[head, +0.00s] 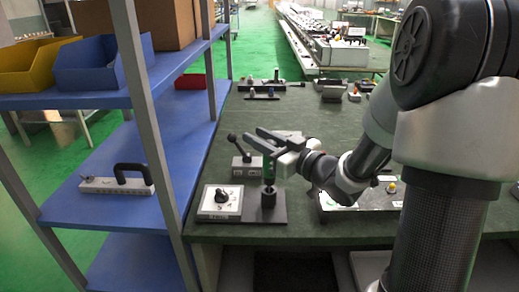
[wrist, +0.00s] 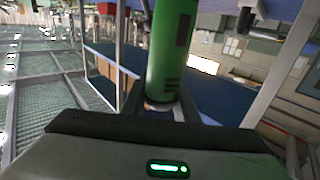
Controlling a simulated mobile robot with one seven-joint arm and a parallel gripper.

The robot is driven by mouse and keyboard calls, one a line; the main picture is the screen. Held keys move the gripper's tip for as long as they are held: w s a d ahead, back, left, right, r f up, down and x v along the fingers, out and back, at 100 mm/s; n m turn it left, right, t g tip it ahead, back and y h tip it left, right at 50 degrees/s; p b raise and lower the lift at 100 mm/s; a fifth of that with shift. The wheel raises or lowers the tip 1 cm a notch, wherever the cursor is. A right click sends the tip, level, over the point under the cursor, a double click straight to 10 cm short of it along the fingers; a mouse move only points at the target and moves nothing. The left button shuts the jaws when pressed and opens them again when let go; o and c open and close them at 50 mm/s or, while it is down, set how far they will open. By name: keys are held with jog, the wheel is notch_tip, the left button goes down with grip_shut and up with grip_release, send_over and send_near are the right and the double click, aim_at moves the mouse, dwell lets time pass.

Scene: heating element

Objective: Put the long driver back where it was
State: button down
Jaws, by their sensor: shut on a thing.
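The long driver shows in the head view as a green handle (head: 268,168) below my gripper's fingers. In the wrist view its green body (wrist: 172,50) stands large between the fingers. My gripper (head: 268,142) is shut on it and holds it roughly upright. Directly beneath is a black cylindrical holder (head: 268,194) on a dark square base (head: 265,210) near the table's front left edge. The driver's lower end meets the holder's top in the picture; I cannot tell how far it sits inside. The wrist view (wrist: 162,105) hides the driver's lower end.
A white box with a black knob (head: 220,203) is left of the holder. A lever device (head: 245,155) stands just behind. A blue shelf rack (head: 120,190) borders the table (head: 320,130) on the left. A white-topped device (head: 340,200) is to the right.

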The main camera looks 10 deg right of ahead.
jog(key=shift+f, duration=1.1)
jog(key=shift+f+b, duration=0.15)
jog(key=shift+b, duration=0.2)
jog(key=c, duration=1.4)
grip_release()
jog(key=v, duration=0.6)
jog(key=p+v, duration=0.1)
jog(key=v, duration=0.5)
jog(key=shift+r+p, duration=0.2)
jog(key=shift+p, duration=0.1)
